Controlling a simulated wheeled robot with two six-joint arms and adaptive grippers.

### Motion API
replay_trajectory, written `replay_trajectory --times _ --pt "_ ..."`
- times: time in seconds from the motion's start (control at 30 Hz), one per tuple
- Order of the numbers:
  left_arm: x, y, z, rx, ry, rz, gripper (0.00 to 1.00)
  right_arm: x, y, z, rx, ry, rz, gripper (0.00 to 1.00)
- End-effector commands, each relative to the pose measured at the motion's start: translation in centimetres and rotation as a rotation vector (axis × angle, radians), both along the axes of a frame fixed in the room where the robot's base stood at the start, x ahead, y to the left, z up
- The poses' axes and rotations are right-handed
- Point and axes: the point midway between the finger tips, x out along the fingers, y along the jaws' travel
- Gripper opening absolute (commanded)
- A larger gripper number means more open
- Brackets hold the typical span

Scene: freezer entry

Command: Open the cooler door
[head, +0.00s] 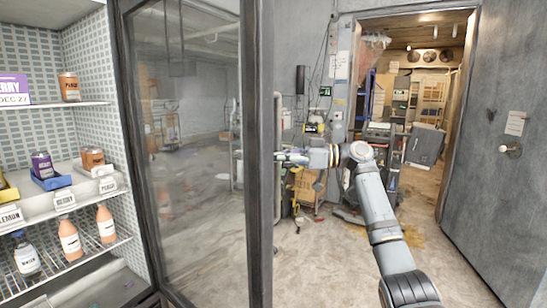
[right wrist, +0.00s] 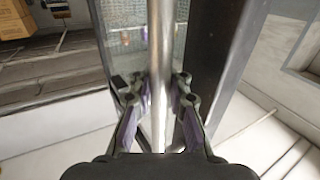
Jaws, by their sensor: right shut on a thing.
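The cooler door (head: 190,150) is a dark-framed glass panel in the head view. It stands swung open, with the cooler shelves (head: 75,198) uncovered to its left. Its handle (head: 278,190) is a long vertical metal bar on the outer side of the right frame edge. My right gripper (head: 281,157) reaches in from the right at the handle, its fingertips partly hidden by the bar. In the right wrist view, the handle bar (right wrist: 160,50) runs between the two fingers of my right gripper (right wrist: 156,105), which is shut on it. My left gripper is not in view.
Bottles (head: 69,238) and cans stand on the cooler shelves. A doorway (head: 405,100) opens at the back right, with a grey door (head: 510,150) beside it. A yellow and black cart (head: 308,185) stands behind my right arm. The floor (head: 330,265) in front is clear.

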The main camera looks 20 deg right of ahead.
Motion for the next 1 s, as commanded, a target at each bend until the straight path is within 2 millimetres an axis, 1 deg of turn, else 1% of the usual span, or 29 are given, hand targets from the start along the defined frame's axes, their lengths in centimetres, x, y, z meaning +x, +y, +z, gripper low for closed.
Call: replay_trajectory --times 0.17,0.2,0.4,0.67,0.77,0.87,1.0 --pt "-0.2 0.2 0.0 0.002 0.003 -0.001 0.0 -0.1 -0.1 0.0 -0.003 0.001 0.001 0.0" --pt "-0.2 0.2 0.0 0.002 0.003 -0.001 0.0 -0.1 -0.1 0.0 -0.003 0.001 0.001 0.14" --pt "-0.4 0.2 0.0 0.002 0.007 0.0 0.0 -0.1 -0.1 0.1 -0.002 -0.001 0.0 0.4" --pt "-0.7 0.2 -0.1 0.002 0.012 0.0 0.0 0.0 0.0 0.1 -0.001 -0.002 0.0 0.4" --pt "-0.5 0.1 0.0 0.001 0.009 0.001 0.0 -0.3 -0.6 0.1 -0.001 0.0 -0.002 0.4" --pt "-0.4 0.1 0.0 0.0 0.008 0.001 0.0 -1.1 -2.0 0.0 -0.002 0.0 -0.005 0.4" --pt "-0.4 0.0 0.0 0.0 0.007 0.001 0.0 -2.8 -5.1 0.1 -0.003 0.001 -0.006 0.4"
